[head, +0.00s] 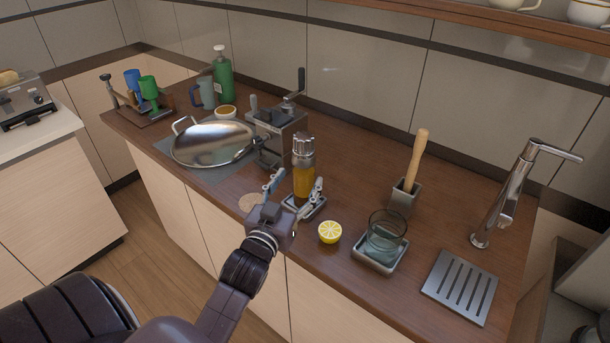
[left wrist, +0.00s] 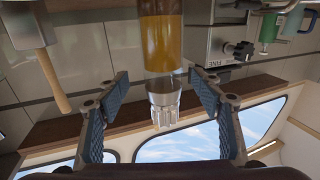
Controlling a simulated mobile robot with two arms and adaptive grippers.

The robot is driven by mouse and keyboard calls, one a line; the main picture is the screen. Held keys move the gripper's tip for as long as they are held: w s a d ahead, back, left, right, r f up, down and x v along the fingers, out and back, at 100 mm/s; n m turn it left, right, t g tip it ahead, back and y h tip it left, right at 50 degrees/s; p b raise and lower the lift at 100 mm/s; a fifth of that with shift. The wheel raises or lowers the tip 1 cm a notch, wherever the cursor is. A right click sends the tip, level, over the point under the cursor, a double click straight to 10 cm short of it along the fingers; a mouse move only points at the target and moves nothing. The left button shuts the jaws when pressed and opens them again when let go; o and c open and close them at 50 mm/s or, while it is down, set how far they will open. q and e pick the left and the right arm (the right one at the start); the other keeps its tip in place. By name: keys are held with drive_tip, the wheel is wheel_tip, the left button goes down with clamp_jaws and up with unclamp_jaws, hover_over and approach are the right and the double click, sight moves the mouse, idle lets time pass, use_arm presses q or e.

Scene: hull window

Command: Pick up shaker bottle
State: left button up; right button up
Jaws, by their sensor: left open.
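The shaker bottle (head: 303,181) has an amber body and a silver cap. It stands upright on a small tray (head: 305,209) on the brown counter. My left gripper (head: 300,178) is open, with one finger on each side of the bottle. In the left wrist view, which is upside down, the bottle (left wrist: 163,45) shows between the two spread fingers, with gaps on both sides. My right gripper is not in view.
A metal grinder (head: 276,135) and a round steel pan (head: 212,144) stand left of the bottle. A lemon half (head: 330,232), a glass (head: 386,236) in a tray, a wooden pestle (head: 416,160) in a holder and a tap (head: 505,196) are to the right.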

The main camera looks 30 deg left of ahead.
sight(300, 175)
use_arm(q)
drive_tip(key=p+x, duration=0.1)
drive_tip(key=x, duration=0.2)
drive_tip(key=shift+a+p, duration=0.2)
drive_tip(key=shift+p, duration=0.1)
drive_tip(key=shift+p+x, duration=0.3)
drive_tip(key=shift+x, duration=0.9)
drive_tip(key=shift+f, duration=0.2)
drive_tip(key=c, duration=1)
clamp_jaws()
drive_tip(key=shift+r, duration=0.15)
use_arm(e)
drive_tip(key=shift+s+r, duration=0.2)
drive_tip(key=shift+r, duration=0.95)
